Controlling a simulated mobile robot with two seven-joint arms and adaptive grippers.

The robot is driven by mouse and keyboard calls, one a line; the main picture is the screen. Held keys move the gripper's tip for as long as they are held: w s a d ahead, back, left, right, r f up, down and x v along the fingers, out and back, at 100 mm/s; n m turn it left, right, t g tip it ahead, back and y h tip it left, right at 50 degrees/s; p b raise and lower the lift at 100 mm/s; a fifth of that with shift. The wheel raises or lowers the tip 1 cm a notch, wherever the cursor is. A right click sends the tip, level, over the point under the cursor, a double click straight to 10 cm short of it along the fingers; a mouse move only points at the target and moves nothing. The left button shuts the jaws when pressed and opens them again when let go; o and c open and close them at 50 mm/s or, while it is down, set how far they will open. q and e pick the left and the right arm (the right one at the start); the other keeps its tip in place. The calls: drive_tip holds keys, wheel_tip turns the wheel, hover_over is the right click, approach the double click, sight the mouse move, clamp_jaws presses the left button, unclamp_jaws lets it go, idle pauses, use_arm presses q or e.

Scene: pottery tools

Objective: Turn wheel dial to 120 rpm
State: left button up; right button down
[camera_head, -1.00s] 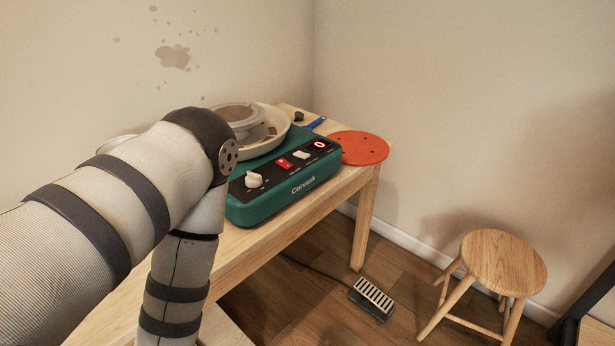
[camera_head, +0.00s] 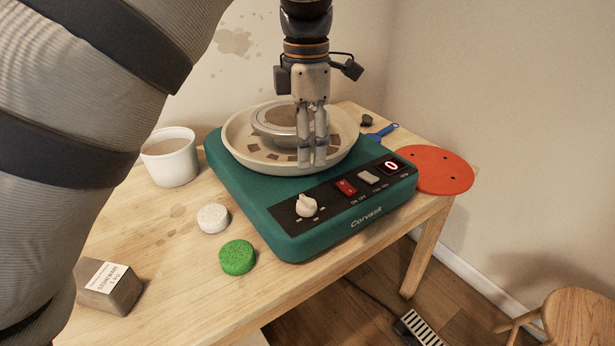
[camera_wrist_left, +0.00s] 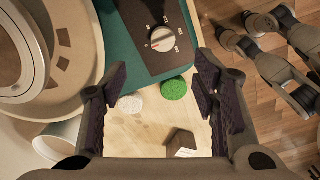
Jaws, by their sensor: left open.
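The white wheel dial (camera_head: 307,204) sits on the black panel at the front left of the green pottery wheel base (camera_head: 285,235). It also shows in the left wrist view (camera_wrist_left: 163,39), ringed by small numbers, with a red mark on it; its exact setting is hard to read. The red digit display (camera_head: 391,165) at the panel's right shows 0. My left gripper (camera_head: 312,163) points down in front of the wheel head, above and behind the panel. Its fingers (camera_wrist_left: 160,90) are apart, with nothing between them, and the dial is clear of them.
A red switch (camera_head: 346,187) and a pale switch (camera_head: 368,177) are on the panel. The splash pan (camera_head: 240,152) is close behind the gripper. A white cup (camera_head: 170,158), white disc (camera_head: 212,218), green sponge (camera_head: 237,257) and clay block (camera_head: 108,288) stand left. A red bat (camera_head: 440,170) lies right.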

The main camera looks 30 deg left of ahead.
sight(306, 199)
use_arm(q)
drive_tip(key=f, duration=1.2)
drive_tip(key=shift+s+d, duration=0.1)
drive_tip(key=shift+s, duration=0.15)
drive_tip(key=c, duration=1.2)
